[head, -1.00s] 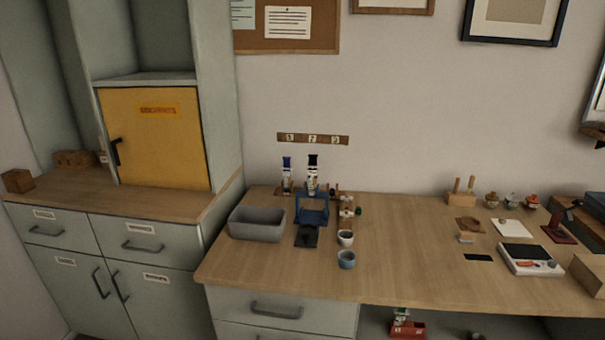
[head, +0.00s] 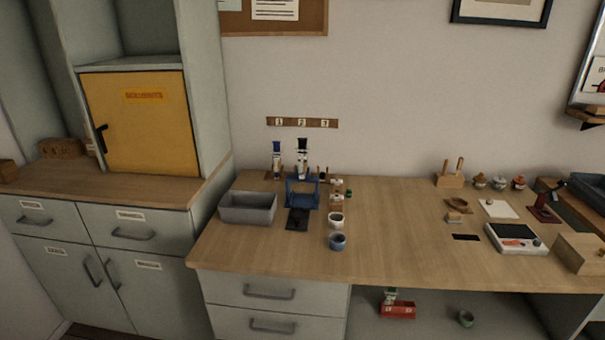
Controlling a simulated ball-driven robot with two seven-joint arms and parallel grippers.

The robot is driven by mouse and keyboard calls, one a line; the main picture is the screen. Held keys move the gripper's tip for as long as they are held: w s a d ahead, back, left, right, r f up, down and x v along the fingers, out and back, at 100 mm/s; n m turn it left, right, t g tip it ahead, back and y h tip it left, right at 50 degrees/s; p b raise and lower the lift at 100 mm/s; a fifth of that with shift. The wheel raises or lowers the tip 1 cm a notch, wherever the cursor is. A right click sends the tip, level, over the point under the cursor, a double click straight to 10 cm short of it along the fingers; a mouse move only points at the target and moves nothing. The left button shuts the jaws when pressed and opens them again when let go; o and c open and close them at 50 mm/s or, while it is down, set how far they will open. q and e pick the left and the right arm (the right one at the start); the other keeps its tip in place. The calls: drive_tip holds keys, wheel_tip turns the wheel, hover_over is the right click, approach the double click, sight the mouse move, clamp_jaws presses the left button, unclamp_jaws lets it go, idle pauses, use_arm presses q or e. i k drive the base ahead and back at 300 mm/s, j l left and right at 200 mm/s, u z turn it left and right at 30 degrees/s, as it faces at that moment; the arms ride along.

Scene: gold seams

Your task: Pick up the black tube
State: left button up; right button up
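The black tube (head: 302,158), a white-labelled tube with a black cap, stands upright near the back of the wooden workbench, under the number strip. A similar tube with a blue cap (head: 276,158) stands just to its left. A blue frame-like stand (head: 302,194) is in front of the black tube and hides its lower end. Neither of my grippers is in view.
A grey bin (head: 247,208) stands left of the stand, with a dark pad (head: 298,219) in front. A white cup (head: 336,221) and a blue cup (head: 337,242) stand to the right. The bench middle (head: 395,220) is clear; a scale (head: 516,239) is farther right.

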sight(301, 154)
drive_tip(key=i+l+u, duration=0.2)
drive_tip(key=u, duration=0.2)
drive_tip(key=i+l+u, duration=0.1)
drive_tip(key=l+u, duration=0.25)
